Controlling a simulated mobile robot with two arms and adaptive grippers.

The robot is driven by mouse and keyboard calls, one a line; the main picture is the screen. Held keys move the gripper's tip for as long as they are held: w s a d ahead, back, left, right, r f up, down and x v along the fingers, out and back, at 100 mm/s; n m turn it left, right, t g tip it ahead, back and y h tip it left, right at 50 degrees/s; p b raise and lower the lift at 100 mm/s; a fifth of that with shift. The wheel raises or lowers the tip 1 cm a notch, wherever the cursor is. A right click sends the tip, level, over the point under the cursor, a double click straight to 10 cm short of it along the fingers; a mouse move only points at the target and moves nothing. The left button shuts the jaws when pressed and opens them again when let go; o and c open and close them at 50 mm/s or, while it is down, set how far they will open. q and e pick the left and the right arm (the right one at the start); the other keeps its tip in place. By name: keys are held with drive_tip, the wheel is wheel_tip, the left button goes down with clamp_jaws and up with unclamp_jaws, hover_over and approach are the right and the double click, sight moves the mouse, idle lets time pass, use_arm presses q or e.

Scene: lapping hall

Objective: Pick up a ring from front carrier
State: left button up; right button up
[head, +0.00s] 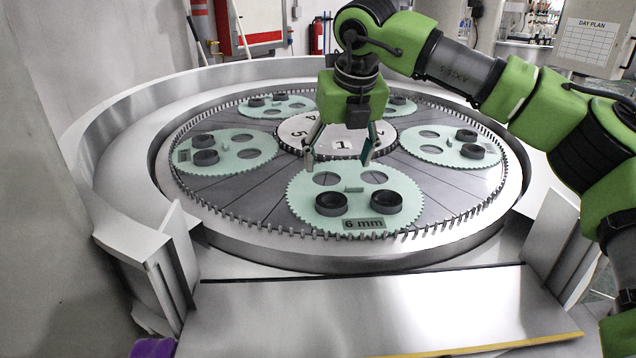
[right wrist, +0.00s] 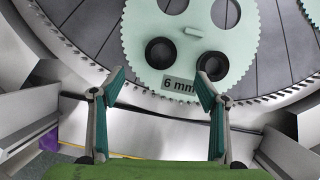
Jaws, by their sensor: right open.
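The front carrier (head: 301,203) is a pale green toothed disc with a "6 mm" label, nearest me on the lapping plate. Two dark rings lie on it, a left ring (head: 331,211) and a right ring (head: 387,210). Its two round holes farther back are empty. My right gripper (head: 339,164) hangs open and empty above the back part of this carrier, apart from both rings. In the right wrist view the open fingers (right wrist: 160,82) frame the space below the left ring (right wrist: 160,65) and the right ring (right wrist: 212,76). My left gripper is not in view.
Other green carriers with dark rings lie around the plate: left (head: 235,157), right (head: 438,149) and two at the back. A numbered centre disc (head: 338,149) stands behind my gripper. A toothed rim and grey wall surround the plate. A bare metal shelf (head: 370,310) is in front.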

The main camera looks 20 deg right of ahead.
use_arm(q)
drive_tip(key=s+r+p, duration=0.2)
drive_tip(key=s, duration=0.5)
use_arm(e)
approach(332, 195)
drive_tip(key=f, duration=0.2)
drive_tip(key=shift+s+a+f+p, duration=0.25)
drive_tip(key=shift+s+f+p, duration=0.05)
drive_tip(key=shift+s+f, duration=0.1)
drive_tip(key=shift+p+x, duration=0.9)
drive_tip(key=p+x, duration=0.1)
drive_tip(key=x, duration=0.2)
drive_tip(key=shift+w+f+p, duration=0.1)
drive_tip(key=shift+f+p, duration=0.1)
drive_tip(key=shift+p, duration=0.1)
drive_tip(key=shift+w+f, duration=0.15)
drive_tip(key=shift+f, duration=0.1)
drive_tip(key=c, duration=1.1)
drive_tip(key=shift+c, duration=1.1)
drive_tip(key=shift+r, duration=0.1)
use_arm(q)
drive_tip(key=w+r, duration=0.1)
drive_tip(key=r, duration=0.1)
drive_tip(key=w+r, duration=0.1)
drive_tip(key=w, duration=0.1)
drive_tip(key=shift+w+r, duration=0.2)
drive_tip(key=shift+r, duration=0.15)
use_arm(e)
drive_tip(key=shift+r, duration=0.1)
